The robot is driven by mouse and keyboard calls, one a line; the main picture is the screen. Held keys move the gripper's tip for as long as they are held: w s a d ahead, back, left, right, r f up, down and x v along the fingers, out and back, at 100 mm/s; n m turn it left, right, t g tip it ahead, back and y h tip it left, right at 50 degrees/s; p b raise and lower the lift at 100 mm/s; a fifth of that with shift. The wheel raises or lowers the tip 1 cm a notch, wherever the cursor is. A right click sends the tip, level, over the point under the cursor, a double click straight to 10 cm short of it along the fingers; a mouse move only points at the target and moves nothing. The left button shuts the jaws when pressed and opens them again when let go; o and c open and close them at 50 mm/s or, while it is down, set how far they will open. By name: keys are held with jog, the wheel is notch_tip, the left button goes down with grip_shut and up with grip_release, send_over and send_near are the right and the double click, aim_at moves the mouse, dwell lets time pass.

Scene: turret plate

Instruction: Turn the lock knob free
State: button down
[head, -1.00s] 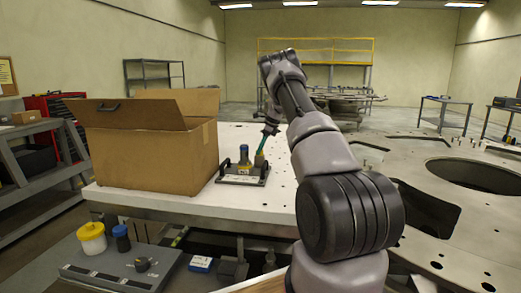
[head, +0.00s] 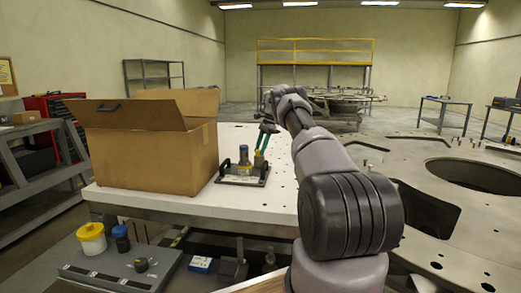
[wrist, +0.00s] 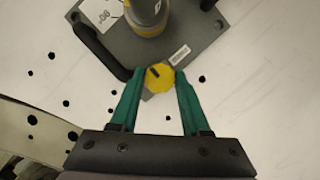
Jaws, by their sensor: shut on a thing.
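The lock knob (wrist: 160,77) is yellow and many-sided with a dark mark on top. It sits at the near corner of a grey plate (wrist: 185,58). My gripper (wrist: 159,74) has green fingers, one on each side of the knob, and is shut on it. In the head view my gripper (head: 260,152) reaches down to the right part of the plate (head: 232,180), and the knob is small and partly hidden there. A grey and yellow cylinder (wrist: 148,12) stands on the plate beside the knob. A black handle (wrist: 98,50) runs along the plate's left edge.
The plate lies on a white table (head: 170,204) with several holes. An open cardboard box (head: 150,158) stands close on the left. A large metal plate with openings (head: 450,215) is at right. A lower bench (head: 110,265) holds jars and a dark knob.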

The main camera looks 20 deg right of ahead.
jog(key=shift+n, duration=0.3)
jog(key=shift+c, duration=1.8)
grip_release()
jog(key=shift+r, duration=0.1)
